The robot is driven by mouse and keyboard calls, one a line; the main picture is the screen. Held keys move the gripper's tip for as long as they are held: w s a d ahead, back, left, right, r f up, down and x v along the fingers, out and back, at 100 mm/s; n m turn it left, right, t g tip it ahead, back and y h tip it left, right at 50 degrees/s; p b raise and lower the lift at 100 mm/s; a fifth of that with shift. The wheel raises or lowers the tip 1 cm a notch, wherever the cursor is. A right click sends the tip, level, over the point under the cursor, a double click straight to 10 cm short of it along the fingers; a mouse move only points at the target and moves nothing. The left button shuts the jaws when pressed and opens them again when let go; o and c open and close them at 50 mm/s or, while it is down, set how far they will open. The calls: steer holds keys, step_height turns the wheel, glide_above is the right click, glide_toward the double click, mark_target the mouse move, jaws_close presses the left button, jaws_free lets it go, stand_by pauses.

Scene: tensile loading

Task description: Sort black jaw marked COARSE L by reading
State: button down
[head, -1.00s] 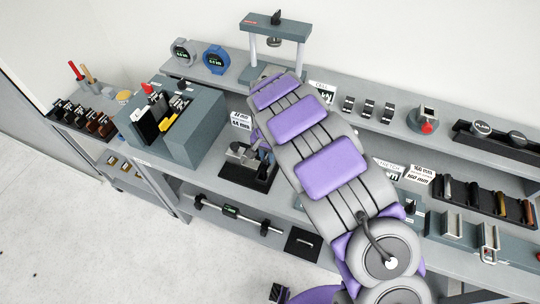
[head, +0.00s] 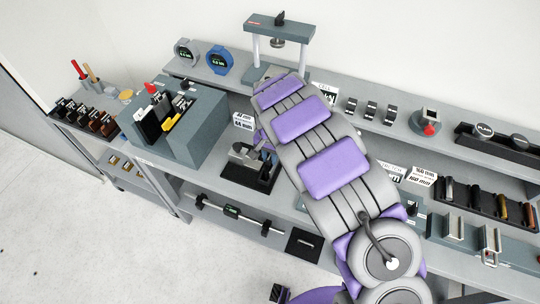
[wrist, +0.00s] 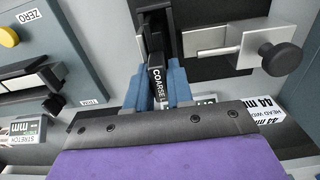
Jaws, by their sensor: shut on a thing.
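In the wrist view, my gripper (wrist: 158,88) has its blue fingers shut on a black jaw (wrist: 157,82) with white lettering that reads COARSE. I cannot make out a letter after that word. The jaw's far end lies at a dark slot in a black fixture (wrist: 215,70) that has a metal block and a black knob (wrist: 281,58). I cannot tell how deep the jaw sits in it.
A grey box (head: 190,135) with upright tools stands left of the fixture. A rack of several small blocks (head: 85,116) is at the far left. A press frame (head: 279,29) stands on the back shelf. In the wrist view, a ZERO panel with a yellow button (wrist: 8,37) is at left.

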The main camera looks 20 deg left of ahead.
steer(key=c, duration=0.9)
jaws_free()
steer(key=shift+a+f, duration=0.1)
steer(key=shift+a, duration=0.05)
steer(key=shift+d, duration=0.2)
